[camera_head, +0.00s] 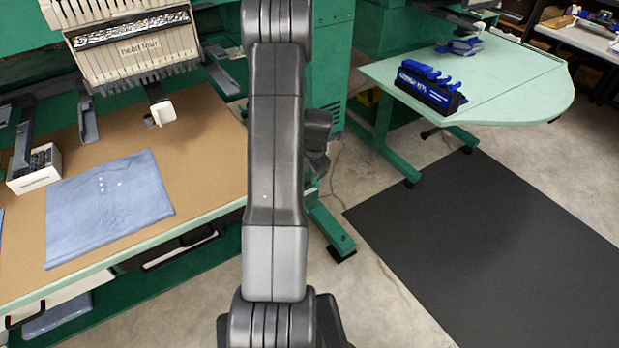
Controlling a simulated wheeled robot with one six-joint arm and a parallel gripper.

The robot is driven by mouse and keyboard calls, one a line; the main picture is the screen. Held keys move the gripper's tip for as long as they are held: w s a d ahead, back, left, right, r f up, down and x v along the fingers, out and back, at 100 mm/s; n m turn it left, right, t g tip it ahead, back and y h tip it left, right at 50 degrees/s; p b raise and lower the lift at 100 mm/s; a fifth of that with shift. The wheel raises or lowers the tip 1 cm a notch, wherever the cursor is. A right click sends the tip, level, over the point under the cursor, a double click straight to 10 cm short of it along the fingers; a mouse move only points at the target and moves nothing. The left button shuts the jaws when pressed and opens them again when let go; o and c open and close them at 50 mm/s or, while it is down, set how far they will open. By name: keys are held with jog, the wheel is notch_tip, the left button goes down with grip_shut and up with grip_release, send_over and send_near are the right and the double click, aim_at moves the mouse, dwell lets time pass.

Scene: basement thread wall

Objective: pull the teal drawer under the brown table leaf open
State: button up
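The brown table leaf (205,130) with a pale green edge is at left. Under its front edge is a dark green panel (205,262) with a pale strip and dark slots; I cannot tell a teal drawer front apart there. A white drawer-like front (70,292) with a dark handle (25,315) shows at the lower left, with blue cloth (58,315) below it. My arm stands upright in the middle and hides part of the leaf's right end. A dark part of my arm juts out behind it at right; my gripper's fingers are hidden.
Folded blue cloth (108,205) and a white box (35,168) lie on the leaf, below a sewing machine head (135,45). A pale green table (520,85) with a blue-and-black rack (428,88) stands at right. A black mat (490,240) lies on open floor.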

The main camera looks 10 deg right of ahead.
jog(key=shift+w+a+f, duration=0.1)
jog(key=shift+w+f, duration=0.05)
jog(key=shift+f, duration=0.75)
jog(key=shift+w+a+f, duration=0.1)
jog(key=shift+w+f, duration=0.05)
jog(key=shift+f, duration=0.7)
jog(key=shift+c, duration=0.2)
grip_shut()
